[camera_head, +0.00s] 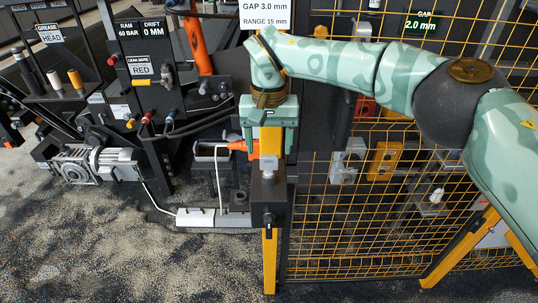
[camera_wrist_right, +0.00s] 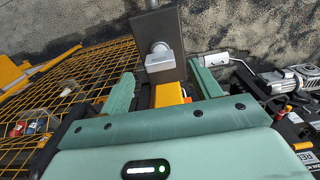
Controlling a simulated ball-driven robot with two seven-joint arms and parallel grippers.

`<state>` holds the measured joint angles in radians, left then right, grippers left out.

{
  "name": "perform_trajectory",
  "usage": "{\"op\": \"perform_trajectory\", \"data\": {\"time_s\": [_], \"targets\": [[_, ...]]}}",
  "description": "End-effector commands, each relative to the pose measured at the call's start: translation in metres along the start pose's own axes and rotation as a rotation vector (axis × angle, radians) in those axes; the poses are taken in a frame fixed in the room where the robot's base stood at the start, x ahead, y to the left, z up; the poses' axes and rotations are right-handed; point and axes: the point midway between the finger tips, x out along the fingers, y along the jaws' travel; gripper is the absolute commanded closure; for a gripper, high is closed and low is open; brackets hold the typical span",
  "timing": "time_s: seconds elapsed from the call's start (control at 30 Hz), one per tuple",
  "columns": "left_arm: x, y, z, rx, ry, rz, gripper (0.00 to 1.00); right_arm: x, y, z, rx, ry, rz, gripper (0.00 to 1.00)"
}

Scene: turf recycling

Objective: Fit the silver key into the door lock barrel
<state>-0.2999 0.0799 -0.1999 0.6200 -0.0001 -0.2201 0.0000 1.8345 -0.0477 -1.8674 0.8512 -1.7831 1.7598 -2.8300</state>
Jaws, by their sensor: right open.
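My right gripper (camera_head: 268,143) is open and points down over the yellow gate post, above the dark lock box (camera_head: 268,200). In the right wrist view the two teal fingers of the right gripper (camera_wrist_right: 164,88) stand wide apart with nothing held between them. Beyond the fingertips a small silver piece (camera_wrist_right: 160,58) with a rounded top sits against the dark lock box (camera_wrist_right: 156,25). I cannot tell whether this piece is the silver key or part of the lock. The barrel opening is not clearly visible. My left gripper is out of view.
Yellow mesh fence (camera_head: 350,225) stands right of the post, with a yellow switch box (camera_head: 384,161) behind it. Left are an orange-handled tool (camera_head: 240,146), a grey motor (camera_head: 85,165) and a black panel with hoses. Dark, patchy floor (camera_head: 130,260) lies open at front left.

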Motion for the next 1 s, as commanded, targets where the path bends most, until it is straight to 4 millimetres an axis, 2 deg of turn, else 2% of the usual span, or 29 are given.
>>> {"op": "perform_trajectory", "data": {"time_s": [0.03, 0.2, 0.3, 0.4, 0.6, 1.0], "targets": [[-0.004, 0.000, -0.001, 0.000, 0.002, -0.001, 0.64, -0.019, 0.000, 0.000, 0.000, 0.005, 0.000, 0.37], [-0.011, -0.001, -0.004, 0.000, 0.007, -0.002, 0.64, -0.070, -0.001, 0.000, 0.001, 0.006, -0.001, 0.37], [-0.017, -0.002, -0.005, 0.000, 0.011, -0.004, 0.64, -0.097, -0.001, 0.000, 0.002, 0.005, -0.001, 0.37], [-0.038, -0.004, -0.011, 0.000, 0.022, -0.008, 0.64, -0.111, 0.000, 0.002, -0.001, 0.002, 0.001, 0.37], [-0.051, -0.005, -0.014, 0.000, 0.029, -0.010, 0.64, -0.117, 0.000, 0.001, 0.000, 0.001, 0.000, 0.37], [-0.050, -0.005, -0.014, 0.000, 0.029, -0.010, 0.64, -0.114, -0.001, 0.001, -0.002, -0.003, -0.003, 0.37]]}}
